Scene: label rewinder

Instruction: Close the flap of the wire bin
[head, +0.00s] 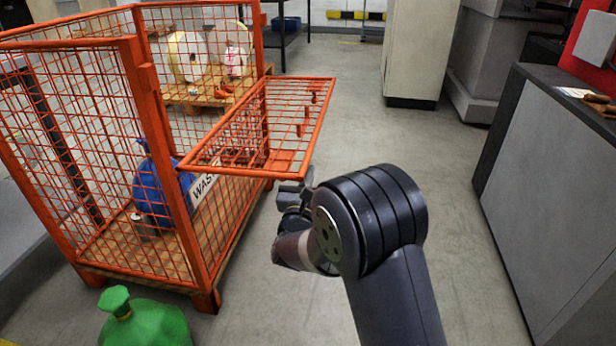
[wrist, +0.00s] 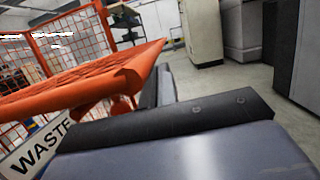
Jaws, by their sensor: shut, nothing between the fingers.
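The orange wire bin (head: 137,95) stands at the left in the head view, on a wooden floor. Its mesh flap (head: 290,122) is folded outward and sticks out roughly level to the right. A sign reading WASTE hangs below the flap, partly hidden; it shows in the wrist view (wrist: 38,148). My gripper (head: 290,187) is shut and empty, just below the flap's near right corner. In the wrist view the flap (wrist: 85,88) is close beside the fingers at the left. I cannot tell whether they touch.
A blue bag (head: 158,188) lies inside the bin. A green bag (head: 143,322) stands on the floor in front. Grey cabinets (head: 545,180) line the right side. The floor between bin and cabinets is clear, apart from my arm.

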